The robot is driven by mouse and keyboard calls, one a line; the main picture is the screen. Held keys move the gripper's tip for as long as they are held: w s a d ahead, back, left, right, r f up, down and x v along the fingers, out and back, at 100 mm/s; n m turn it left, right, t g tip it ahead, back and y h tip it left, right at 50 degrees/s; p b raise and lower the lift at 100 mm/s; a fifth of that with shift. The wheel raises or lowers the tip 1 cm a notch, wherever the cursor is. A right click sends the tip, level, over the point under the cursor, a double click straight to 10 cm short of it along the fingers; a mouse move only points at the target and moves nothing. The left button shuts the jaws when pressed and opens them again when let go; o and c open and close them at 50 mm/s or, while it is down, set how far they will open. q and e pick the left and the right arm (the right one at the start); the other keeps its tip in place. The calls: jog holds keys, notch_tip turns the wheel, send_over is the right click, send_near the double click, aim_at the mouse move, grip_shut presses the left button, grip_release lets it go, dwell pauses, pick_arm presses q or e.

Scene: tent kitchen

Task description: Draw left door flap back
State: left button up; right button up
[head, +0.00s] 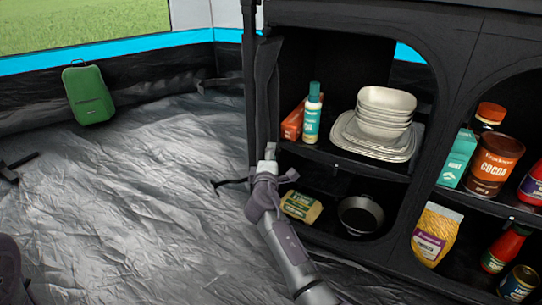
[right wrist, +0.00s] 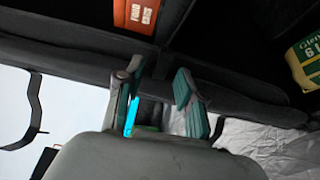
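The left door flap (head: 267,95) shows in the head view as a dark, narrow, bunched strip hanging along the left side of the black cabinet's open left compartment. My right gripper (head: 268,160) is at the strip's lower end, near the middle shelf edge. In the right wrist view, its two teal-padded fingers (right wrist: 160,95) stand apart, in front of a dark grey fabric band (right wrist: 70,60). I cannot tell whether they touch the fabric. My left gripper is not clearly in view.
The cabinet holds a bottle (head: 312,114), an orange box (head: 293,122), stacked dishes (head: 384,112), a yellow pack (head: 301,206) and a dark pan (head: 360,215). A black strap (head: 230,183) sticks out left. A green case (head: 88,95) stands far left; the silver floor between is mostly clear.

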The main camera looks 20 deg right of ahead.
jog(key=shift+s, duration=0.1)
jog(key=v, duration=0.7)
jog(key=shift+s, duration=0.2)
jog(key=shift+a, duration=0.15)
